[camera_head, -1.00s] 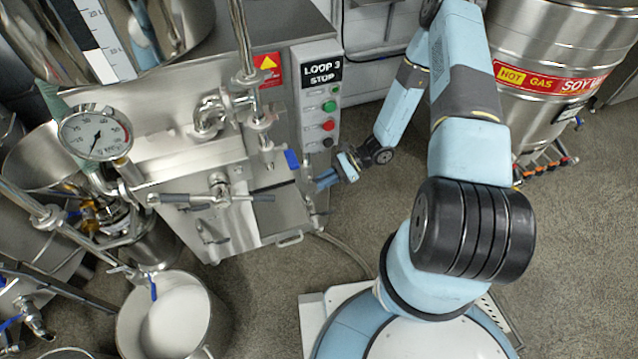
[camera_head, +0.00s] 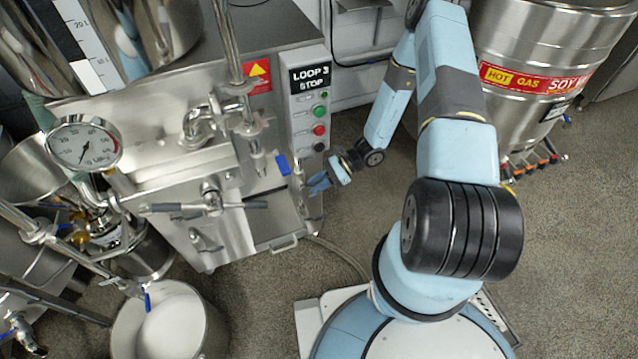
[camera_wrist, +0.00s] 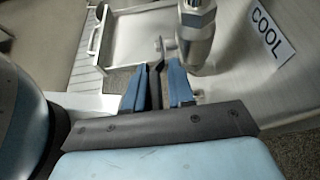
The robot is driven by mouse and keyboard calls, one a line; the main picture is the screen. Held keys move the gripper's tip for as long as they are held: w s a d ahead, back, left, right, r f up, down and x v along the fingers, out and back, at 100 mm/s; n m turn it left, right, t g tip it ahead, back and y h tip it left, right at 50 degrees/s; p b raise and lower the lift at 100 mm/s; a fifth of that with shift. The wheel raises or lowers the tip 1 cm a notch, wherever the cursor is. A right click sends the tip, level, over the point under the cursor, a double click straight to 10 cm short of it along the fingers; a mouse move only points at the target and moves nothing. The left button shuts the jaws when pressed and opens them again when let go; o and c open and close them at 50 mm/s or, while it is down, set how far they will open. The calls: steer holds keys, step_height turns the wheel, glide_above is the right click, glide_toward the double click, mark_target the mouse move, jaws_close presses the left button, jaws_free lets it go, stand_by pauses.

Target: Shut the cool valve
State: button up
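The cool valve shows in the wrist view as a silver metal fitting (camera_wrist: 196,35) beside a white COOL label (camera_wrist: 268,30). A small metal lever-like part (camera_wrist: 163,46) is just left of the fitting, ahead of my fingertips. My gripper (camera_wrist: 158,78) is just below and left of the fitting, with blue fingers on both sides of a dark middle. I cannot tell whether they are parted or closed on something. In the head view my gripper (camera_head: 317,184) is low beside the right side of the mill. The valve cannot be made out clearly there.
The steel mill cabinet (camera_head: 215,235) carries a LOOP 3 STOP button panel (camera_head: 309,100). A blue-handled valve (camera_head: 283,165) hangs above a tray opening. A HOT GAS drum (camera_head: 540,60) stands back right. A pot (camera_head: 205,335) is lower left. Floor right of my base is clear.

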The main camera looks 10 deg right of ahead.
steer(key=v, duration=1.3)
steer(key=shift+w+d+r, duration=0.15)
steer(key=shift+d, duration=0.15)
